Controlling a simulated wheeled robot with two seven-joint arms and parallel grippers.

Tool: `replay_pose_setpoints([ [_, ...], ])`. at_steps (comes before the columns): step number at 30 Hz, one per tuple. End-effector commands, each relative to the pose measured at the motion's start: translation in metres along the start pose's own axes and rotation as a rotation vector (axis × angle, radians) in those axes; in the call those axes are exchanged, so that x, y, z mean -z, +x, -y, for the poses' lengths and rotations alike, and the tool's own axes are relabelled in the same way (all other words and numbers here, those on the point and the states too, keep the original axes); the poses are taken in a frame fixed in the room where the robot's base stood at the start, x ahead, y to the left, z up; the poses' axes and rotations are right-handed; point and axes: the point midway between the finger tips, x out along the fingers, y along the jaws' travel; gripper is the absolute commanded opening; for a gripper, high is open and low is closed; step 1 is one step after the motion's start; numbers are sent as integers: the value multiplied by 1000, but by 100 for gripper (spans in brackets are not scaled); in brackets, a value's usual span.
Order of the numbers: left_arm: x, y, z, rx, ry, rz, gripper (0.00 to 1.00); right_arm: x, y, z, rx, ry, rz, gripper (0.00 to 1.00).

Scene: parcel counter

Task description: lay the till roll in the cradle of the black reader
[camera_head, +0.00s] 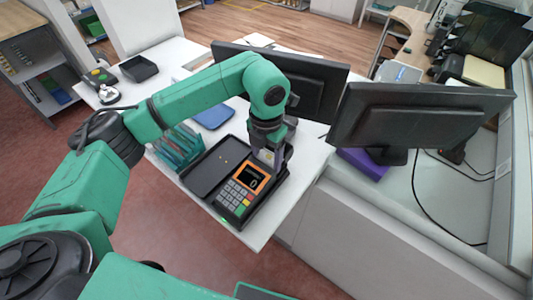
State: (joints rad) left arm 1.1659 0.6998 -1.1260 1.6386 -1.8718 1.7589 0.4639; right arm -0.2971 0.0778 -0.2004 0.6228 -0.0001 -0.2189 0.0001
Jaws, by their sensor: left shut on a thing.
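The black reader (237,203) lies on the white counter, with a keypad and an orange-framed screen (250,177) facing up. Its cradle, at the far end by the screen, is largely covered by my left gripper (270,160). The left gripper reaches down over that end and is shut on a small pale thing (288,152), which I take to be the till roll. Most of it is hidden by the fingers, and I cannot tell whether it touches the cradle. My right gripper is out of view.
A blue pad (214,116) lies behind. Two monitors (305,88) (420,118) stand close behind and right of the gripper. The counter's front edge (262,240) is near the reader.

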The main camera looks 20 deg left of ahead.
Motion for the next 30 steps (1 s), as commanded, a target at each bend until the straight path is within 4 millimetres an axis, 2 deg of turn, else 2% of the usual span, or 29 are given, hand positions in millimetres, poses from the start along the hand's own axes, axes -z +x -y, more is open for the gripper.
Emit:
replay_pose_setpoints([
  [3, 0, 1, 0, 0, 0, 0, 16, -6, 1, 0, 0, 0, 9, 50],
  [4, 0, 1, 0, 0, 0, -1, 74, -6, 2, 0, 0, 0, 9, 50],
  [6, 0, 1, 0, 0, 0, -1, 100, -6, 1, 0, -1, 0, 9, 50],
  [14, 0, -1, 0, 0, 0, -1, 100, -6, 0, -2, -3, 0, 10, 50],
  [17, -1, -7, 0, 0, -1, 1, 100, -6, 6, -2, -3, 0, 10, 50],
  [20, -1, -22, 0, 0, 0, 5, 100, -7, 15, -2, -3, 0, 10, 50],
  [25, -2, -66, 0, -1, 0, 6, 100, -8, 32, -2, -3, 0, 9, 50],
  [30, -1, -110, 0, -3, -1, 3, 100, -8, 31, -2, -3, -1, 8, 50],
])
